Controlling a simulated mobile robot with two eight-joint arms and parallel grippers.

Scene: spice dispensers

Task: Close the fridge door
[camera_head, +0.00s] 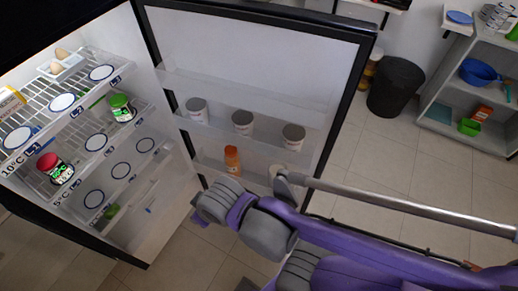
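The fridge (72,226) stands open at the left, with its lit interior facing me. Its door (262,52) is swung wide open to the right, showing the inner side with two clear shelves and a dark frame. A purple and grey arm comes in from the lower right. Its grey end, my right gripper (212,205), is near the bottom of the door, in front of the lower door shelf. I cannot make out its fingers or whether it touches the door. My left gripper is not in view.
Jars, including a green-lidded one (121,107) and a red-lidded one (55,168), stand on the fridge shelves. White cans and an orange bottle (232,159) sit in the door. A grey bar (400,200) crosses from the right. A black bin (396,87) and shelving stand behind.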

